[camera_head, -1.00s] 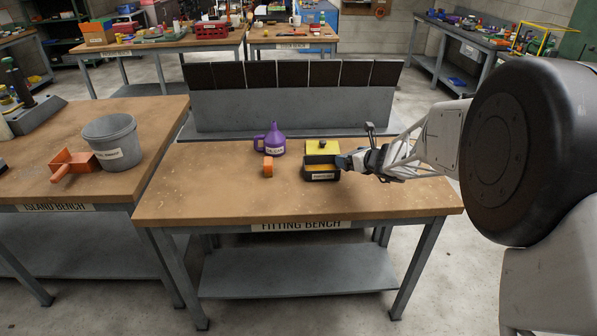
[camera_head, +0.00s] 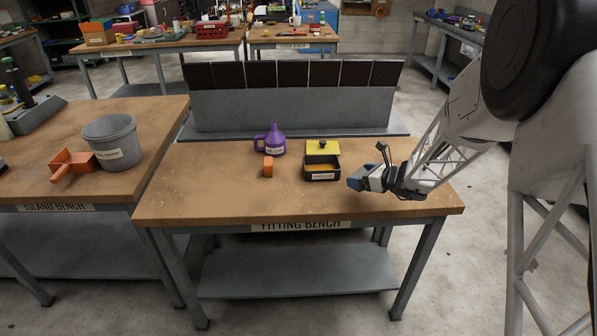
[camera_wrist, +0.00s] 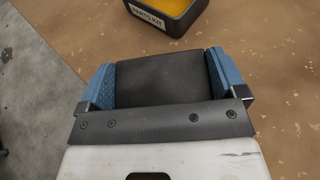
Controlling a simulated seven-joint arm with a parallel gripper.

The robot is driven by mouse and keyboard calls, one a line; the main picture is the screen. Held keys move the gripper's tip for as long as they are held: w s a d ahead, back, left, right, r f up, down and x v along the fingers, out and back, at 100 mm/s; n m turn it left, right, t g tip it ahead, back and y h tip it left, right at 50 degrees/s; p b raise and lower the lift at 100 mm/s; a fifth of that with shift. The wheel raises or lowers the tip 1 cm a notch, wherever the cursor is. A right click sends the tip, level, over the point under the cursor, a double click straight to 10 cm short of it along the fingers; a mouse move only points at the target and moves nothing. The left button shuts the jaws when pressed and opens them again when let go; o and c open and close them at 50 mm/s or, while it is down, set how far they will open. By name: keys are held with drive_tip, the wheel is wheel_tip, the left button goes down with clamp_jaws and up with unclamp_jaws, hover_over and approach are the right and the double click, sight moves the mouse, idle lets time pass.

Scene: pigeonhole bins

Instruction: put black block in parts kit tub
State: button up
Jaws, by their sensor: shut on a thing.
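The parts kit tub (camera_head: 322,175) is a small black open box with a yellow-orange inside, on the fitting bench. Its front label reads PARTS KIT in the wrist view, where the tub (camera_wrist: 178,20) shows at the top edge. My gripper (camera_head: 357,180) is to the right of the tub and nearer the bench front, apart from it. In the wrist view its blue fingers are shut on the black block (camera_wrist: 160,78), a wide dark piece between them. In the head view the block cannot be made out clearly. What the tub holds, if anything, cannot be told.
A yellow piece with a black knob (camera_head: 322,147) is just behind the tub. An orange block (camera_head: 268,170) and a purple funnel-topped jug (camera_head: 271,143) stand to its left. A grey rack (camera_head: 290,110) with dark panels runs along the back. The bench front (camera_head: 240,205) is clear.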

drive_tip(key=shift+s+d, duration=0.15)
drive_tip(key=shift+s, duration=0.1)
idle(0.4)
hover_over(354, 169)
drive_tip(key=shift+s+f, duration=0.25)
drive_tip(key=shift+f, duration=0.5)
idle(0.3)
drive_tip(key=shift+w, duration=0.25)
drive_tip(key=shift+w+f, duration=0.2)
drive_tip(key=shift+f, duration=1.6)
drive_tip(key=shift+f, duration=0.1)
